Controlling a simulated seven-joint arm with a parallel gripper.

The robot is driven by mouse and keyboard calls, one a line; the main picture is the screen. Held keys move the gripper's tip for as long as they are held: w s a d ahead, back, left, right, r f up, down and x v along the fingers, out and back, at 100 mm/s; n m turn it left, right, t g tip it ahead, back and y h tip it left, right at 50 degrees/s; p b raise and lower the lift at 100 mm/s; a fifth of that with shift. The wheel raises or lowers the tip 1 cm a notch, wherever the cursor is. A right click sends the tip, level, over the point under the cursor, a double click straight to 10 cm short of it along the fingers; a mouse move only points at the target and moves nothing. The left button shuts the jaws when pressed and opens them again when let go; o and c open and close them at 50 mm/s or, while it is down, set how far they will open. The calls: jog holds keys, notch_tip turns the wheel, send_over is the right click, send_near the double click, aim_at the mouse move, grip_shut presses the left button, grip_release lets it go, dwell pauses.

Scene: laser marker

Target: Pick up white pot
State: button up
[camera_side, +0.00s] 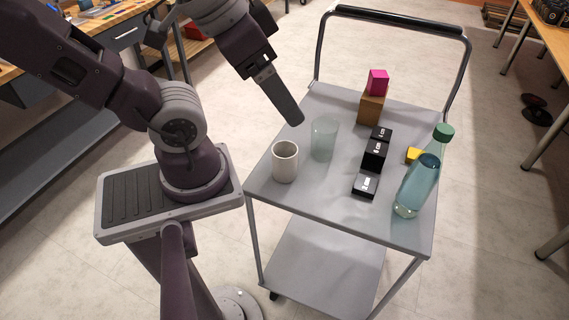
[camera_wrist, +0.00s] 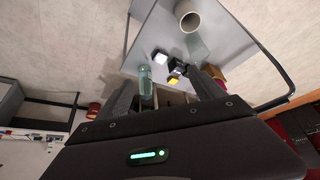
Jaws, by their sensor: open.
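The white pot (camera_side: 285,163), an off-white cup-like vessel, stands upright at the left front of the grey cart top. In the wrist view the pot (camera_wrist: 187,17) is at the top edge, with its dark round opening showing. My gripper (camera_side: 292,117) is above the cart's left side, higher than the pot and apart from it. In the wrist view its two fingers (camera_wrist: 168,88) are spread with nothing held between them. The side view does not show both fingers separately.
A clear glass (camera_side: 325,139) stands close to the pot's right. Several black labelled blocks (camera_side: 374,154), a yellow block (camera_side: 413,155) and a green-capped bottle (camera_side: 414,187) stand farther right. A pink cube (camera_side: 378,82) rests on a brown block (camera_side: 371,107) at the back. The cart (camera_side: 330,200) has bare surface in front.

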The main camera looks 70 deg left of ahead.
jog(key=m+g+y, duration=0.6)
jog(key=m+y, duration=0.7)
jog(key=m, duration=0.5)
send_near(281, 152)
jog(key=x, duration=0.2)
jog(key=shift+s+a+f, duration=0.2)
jog(key=shift+a+f, duration=0.05)
jog(key=shift+f, duration=0.1)
jog(key=shift+a+f+t+y, duration=0.2)
jog(key=shift+f+t+y, duration=0.05)
jog(key=shift+t+y, duration=0.05)
jog(key=x, duration=0.7)
jog(key=shift+r, duration=0.15)
jog(key=c, duration=1.6)
